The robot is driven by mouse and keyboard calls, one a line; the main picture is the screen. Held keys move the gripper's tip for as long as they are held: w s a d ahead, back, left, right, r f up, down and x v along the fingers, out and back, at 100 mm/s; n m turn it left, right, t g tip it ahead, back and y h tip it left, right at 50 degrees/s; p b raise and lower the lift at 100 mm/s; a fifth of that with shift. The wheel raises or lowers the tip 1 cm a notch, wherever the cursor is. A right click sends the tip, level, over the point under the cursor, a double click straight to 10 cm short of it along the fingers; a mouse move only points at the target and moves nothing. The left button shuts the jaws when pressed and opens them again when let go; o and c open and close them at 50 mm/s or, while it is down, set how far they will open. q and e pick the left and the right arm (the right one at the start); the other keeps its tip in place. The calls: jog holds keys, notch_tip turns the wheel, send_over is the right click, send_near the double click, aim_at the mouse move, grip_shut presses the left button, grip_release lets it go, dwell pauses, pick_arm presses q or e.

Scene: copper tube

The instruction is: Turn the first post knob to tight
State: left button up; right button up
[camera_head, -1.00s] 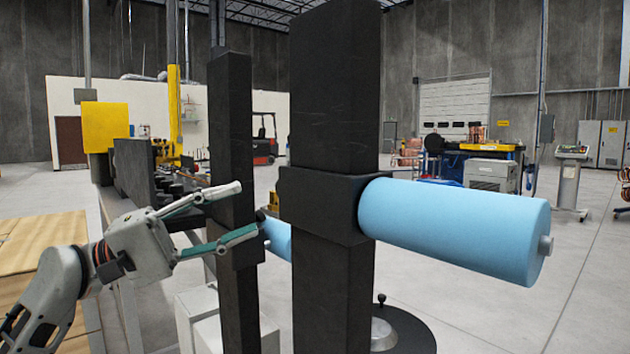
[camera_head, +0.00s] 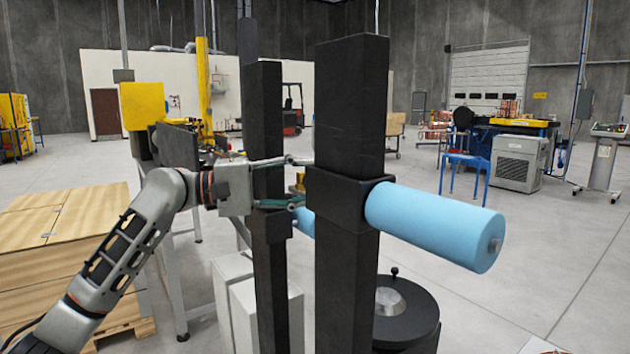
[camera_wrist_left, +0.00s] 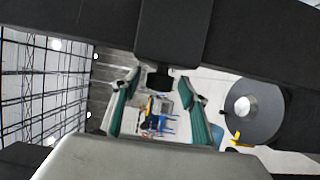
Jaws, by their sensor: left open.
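The nearer black post (camera_head: 345,100) stands upright with a square collar (camera_head: 335,200) and a light blue roll (camera_head: 430,225) on its right side. In the left wrist view a black knob (camera_wrist_left: 160,80) projects from the collar (camera_wrist_left: 172,35) between my two fingers. My left gripper (camera_head: 306,181) is open, its fingertips reaching the left side of the near post's collar. It also shows in the left wrist view (camera_wrist_left: 161,88), with a finger on each side of the knob and gaps visible. I cannot tell the knob's turn angle. My right gripper is not in view.
A round black base (camera_head: 415,320) is low beside the near post. White boxes (camera_head: 262,310) and a wooden crate (camera_head: 60,250) are at lower left. Open floor lies to the right.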

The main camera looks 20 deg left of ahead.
pick_arm(q)
jog(key=shift+w+d, duration=0.35)
jog(key=shift+d, duration=0.25)
jog(key=c, duration=1.1)
